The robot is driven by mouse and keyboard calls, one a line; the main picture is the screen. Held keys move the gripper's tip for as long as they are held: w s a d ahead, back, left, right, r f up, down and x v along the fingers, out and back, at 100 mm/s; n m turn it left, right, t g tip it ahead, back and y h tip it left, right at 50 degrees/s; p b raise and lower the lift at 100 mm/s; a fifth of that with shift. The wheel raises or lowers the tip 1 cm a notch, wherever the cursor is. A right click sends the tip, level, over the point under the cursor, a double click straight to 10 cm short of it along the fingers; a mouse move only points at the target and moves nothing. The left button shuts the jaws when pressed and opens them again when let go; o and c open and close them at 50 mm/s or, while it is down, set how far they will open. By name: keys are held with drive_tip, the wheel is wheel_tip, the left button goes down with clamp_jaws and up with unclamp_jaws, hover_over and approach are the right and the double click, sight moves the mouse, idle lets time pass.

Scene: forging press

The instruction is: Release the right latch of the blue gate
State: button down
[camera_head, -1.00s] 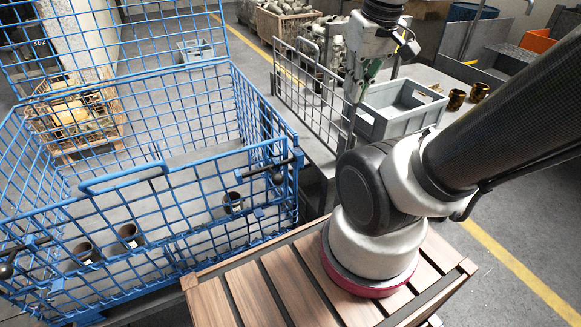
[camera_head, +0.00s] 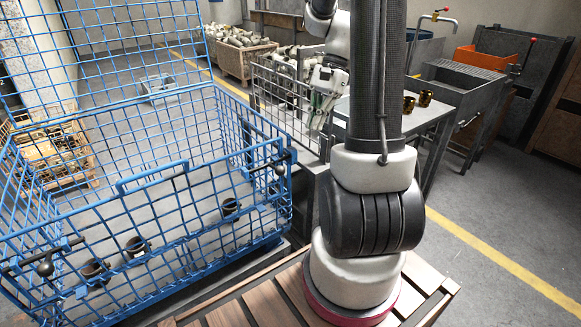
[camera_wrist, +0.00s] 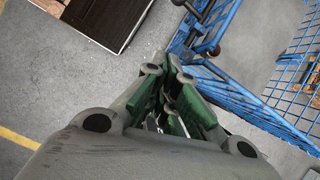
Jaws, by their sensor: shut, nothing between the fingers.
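The blue gate (camera_head: 150,222) is the front mesh panel of a blue wire cage, with a loop handle on its top rail. The right latch (camera_head: 280,160), with a dark knob, sits at the gate's upper right corner. A left latch (camera_head: 45,268) is at the other end. My gripper (camera_head: 318,115) is shut and empty, to the right of and beyond the right latch in the head view, apart from it. In the wrist view the shut green fingers (camera_wrist: 168,100) point down near blue mesh, with a dark knob (camera_wrist: 215,50) just ahead of them.
A grey mesh panel (camera_head: 280,100) and a table (camera_head: 428,118) with two brass-coloured cups are behind my arm. A slatted wooden platform (camera_head: 265,305) is in front. Open floor lies to the right.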

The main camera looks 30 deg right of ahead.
drive_tip(key=shift+a+m, duration=0.2)
drive_tip(key=shift+m, duration=0.3)
drive_tip(key=shift+s+a+f, duration=0.35)
drive_tip(key=shift+a+f, duration=1)
drive_tip(key=shift+s+a+f, duration=0.3)
drive_tip(key=shift+a+f, duration=1.05)
drive_tip(key=shift+s+a+f, duration=0.35)
drive_tip(key=shift+a+f, duration=1)
